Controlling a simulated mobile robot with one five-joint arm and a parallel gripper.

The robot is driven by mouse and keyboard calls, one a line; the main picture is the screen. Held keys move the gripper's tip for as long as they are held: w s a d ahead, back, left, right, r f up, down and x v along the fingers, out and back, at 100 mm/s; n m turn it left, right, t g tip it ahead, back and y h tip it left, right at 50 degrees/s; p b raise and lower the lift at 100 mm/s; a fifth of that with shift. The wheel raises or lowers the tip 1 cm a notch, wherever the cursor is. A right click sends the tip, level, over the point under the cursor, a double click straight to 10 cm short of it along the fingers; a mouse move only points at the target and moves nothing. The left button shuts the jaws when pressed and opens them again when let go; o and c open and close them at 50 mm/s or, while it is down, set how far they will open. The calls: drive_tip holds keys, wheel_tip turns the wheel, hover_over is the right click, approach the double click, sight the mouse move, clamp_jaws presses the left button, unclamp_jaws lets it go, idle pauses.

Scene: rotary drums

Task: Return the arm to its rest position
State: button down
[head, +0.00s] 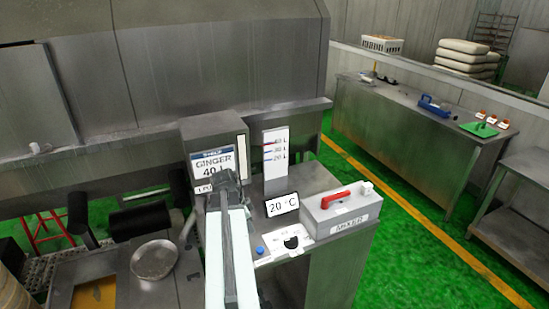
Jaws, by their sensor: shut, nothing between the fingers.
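My arm, with pale links, reaches up from the bottom of the head view. My gripper (228,178), dark and small at its far end, appears just below the "GINGER 40 L" display (216,165). It is shut and holds nothing visible. The picture does not show whether it touches the display box or is only in front of it. The arm hides part of the metal cabinet behind it.
Right of my arm are a "20 °C" sign (282,205), a level gauge (275,152) and a "MIXER" box (341,210) with a red handle. A round metal dish (154,258) lies left. A steel bench (415,123) stands at the right, beyond green floor (400,210).

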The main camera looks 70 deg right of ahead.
idle(0.4)
drive_tip(key=w+a+f+n+t+b, duration=0.1)
drive_tip(key=w+a+f+n+b, duration=0.25)
drive_tip(key=w+a, duration=0.95)
drive_tip(key=w+a+f+n+t+b, duration=0.15)
drive_tip(key=w+a+n, duration=0.25)
drive_tip(key=w+a, duration=0.8)
drive_tip(key=w+a+f+n+b, duration=0.1)
drive_tip(key=w+a+n, duration=0.1)
drive_tip(key=a+n, duration=0.5)
drive_tip(key=w+a+f+n+y+b, duration=0.1)
drive_tip(key=a+n, duration=0.5)
drive_tip(key=a, duration=0.7)
drive_tip(key=w+a+f+n+y+b, duration=0.1)
drive_tip(key=w+a+f+n, duration=0.1)
drive_tip(key=w+a+n, duration=0.2)
drive_tip(key=shift+a+f+n+b, duration=0.3)
drive_tip(key=shift+a+n, duration=1.55)
drive_tip(key=shift+a, duration=1.2)
